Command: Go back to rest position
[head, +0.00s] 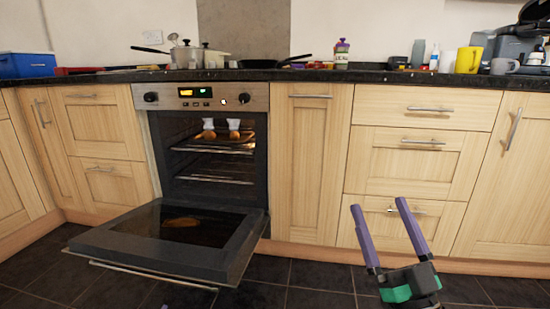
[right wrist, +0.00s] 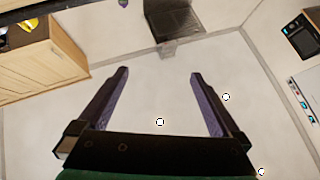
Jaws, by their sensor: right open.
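My right gripper (head: 380,212) is at the lower right of the head view, raised in front of the drawers. Its two purple fingers stand apart with nothing between them. Only a tiny purple bit shows at the bottom edge of the head view, too little to make out my left gripper.
The oven (head: 205,97) has its door (head: 178,238) folded down, reaching out over the dark tiled floor (head: 310,275). Two small white-and-orange items (head: 209,130) stand on its upper rack. Wooden drawers (head: 418,155) and a dark countertop (head: 370,77) with pans, bottles and mugs line the wall.

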